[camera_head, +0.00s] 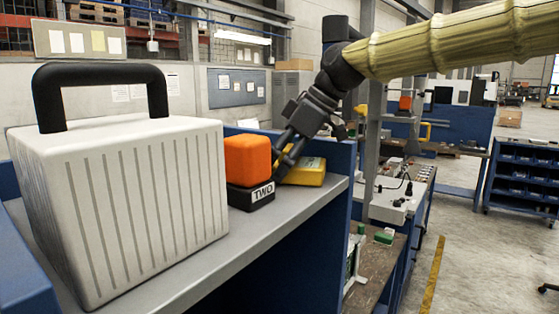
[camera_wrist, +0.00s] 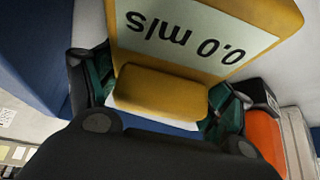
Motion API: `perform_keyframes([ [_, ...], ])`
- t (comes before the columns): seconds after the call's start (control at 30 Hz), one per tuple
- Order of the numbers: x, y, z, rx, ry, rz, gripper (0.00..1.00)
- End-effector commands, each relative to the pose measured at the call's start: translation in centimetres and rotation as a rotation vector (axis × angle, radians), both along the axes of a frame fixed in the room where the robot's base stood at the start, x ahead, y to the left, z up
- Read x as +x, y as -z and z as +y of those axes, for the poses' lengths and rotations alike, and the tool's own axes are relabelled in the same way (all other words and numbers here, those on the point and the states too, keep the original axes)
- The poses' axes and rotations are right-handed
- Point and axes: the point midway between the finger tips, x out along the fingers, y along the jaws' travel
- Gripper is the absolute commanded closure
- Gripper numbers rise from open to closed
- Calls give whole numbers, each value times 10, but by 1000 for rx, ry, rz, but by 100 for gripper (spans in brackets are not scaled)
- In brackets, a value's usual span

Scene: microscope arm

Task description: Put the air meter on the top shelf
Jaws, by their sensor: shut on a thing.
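The air meter (camera_head: 306,174) is yellow with a pale display. It is at the right end of the grey shelf (camera_head: 215,262), behind the orange and black block. In the wrist view the air meter (camera_wrist: 262,20) shows "0.0 m/s" upside down. My gripper (camera_head: 287,152) reaches down from the upper right and is shut on the meter's narrow yellow part. In the wrist view my gripper (camera_wrist: 160,95) has a green-padded finger on each side of that part. The meter is at or just above the shelf surface; I cannot tell whether it touches.
An orange block (camera_head: 247,160) on a black base marked "TWO" (camera_head: 252,195) stands close left of my gripper. A large white case (camera_head: 125,205) with a black handle fills the shelf's left. A blue side panel (camera_head: 338,215) bounds the right end.

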Motion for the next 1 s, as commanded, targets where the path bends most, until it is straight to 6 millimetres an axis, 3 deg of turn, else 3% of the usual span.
perform_keyframes([
  [0.13,0,3,0,0,0,0,51],
  [0.17,0,3,0,0,0,0,14],
  [0.23,0,2,0,0,0,0,2],
  [0.73,0,-2,-2,1,1,-1,0],
  [1.0,-4,-34,-23,2,2,-3,0],
])
